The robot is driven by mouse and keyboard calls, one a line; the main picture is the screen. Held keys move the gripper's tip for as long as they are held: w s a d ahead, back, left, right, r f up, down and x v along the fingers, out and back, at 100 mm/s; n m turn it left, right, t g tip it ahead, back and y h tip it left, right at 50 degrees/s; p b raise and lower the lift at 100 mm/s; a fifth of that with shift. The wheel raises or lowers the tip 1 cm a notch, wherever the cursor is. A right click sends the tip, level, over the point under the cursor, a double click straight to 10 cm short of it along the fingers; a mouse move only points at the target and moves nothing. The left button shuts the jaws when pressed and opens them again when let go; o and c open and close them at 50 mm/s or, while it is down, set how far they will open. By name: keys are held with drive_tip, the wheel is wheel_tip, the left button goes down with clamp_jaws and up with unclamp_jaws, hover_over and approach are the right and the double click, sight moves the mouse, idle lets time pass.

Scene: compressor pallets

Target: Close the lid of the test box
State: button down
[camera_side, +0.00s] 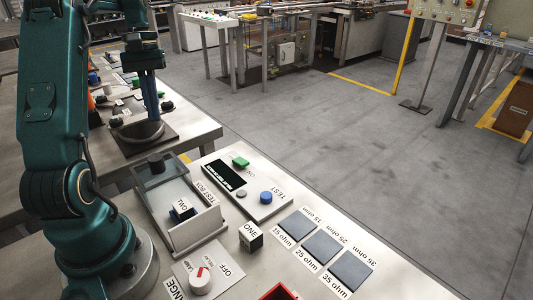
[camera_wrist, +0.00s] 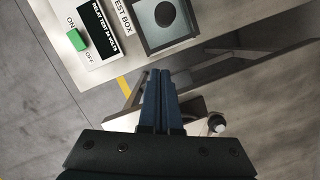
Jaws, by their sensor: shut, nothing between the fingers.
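The test box (camera_side: 215,229) is a pale tray on the near bench in the side view, with a small dark, labelled block (camera_side: 182,210) inside its uncovered near part. Its lid (camera_side: 146,176), a dark-framed clear panel with a black round knob (camera_side: 155,162), lies over the far end. In the wrist view the lid (camera_wrist: 193,34) and knob (camera_wrist: 165,14) show at the top, cut by the frame edge. My gripper (camera_side: 155,118) is shut and empty, pointing down beyond the lid's far end. In the wrist view its blue fingers (camera_wrist: 160,73) are together, apart from the lid.
A test panel (camera_side: 268,208) with a green switch and blue button stands right of the box. An ON cube (camera_side: 251,238), a dial (camera_side: 201,281) and flat ohm plates (camera_side: 321,247) lie nearer.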

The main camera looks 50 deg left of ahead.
drive_tip(key=shift+s+d+f, duration=0.4)
drive_tip(key=shift+d+f, duration=0.35)
drive_tip(key=shift+f, duration=0.05)
drive_tip(key=shift+s+d+f, duration=0.4)
drive_tip(key=shift+d+f, duration=0.35)
drive_tip(key=shift+d, duration=0.05)
drive_tip(key=shift+s+d+f, duration=0.4)
drive_tip(key=shift+d+f, duration=0.35)
drive_tip(key=shift+f, duration=0.05)
drive_tip(key=shift+d, duration=0.1)
drive_tip(key=d, duration=1.1)
drive_tip(key=shift+d, duration=0.4)
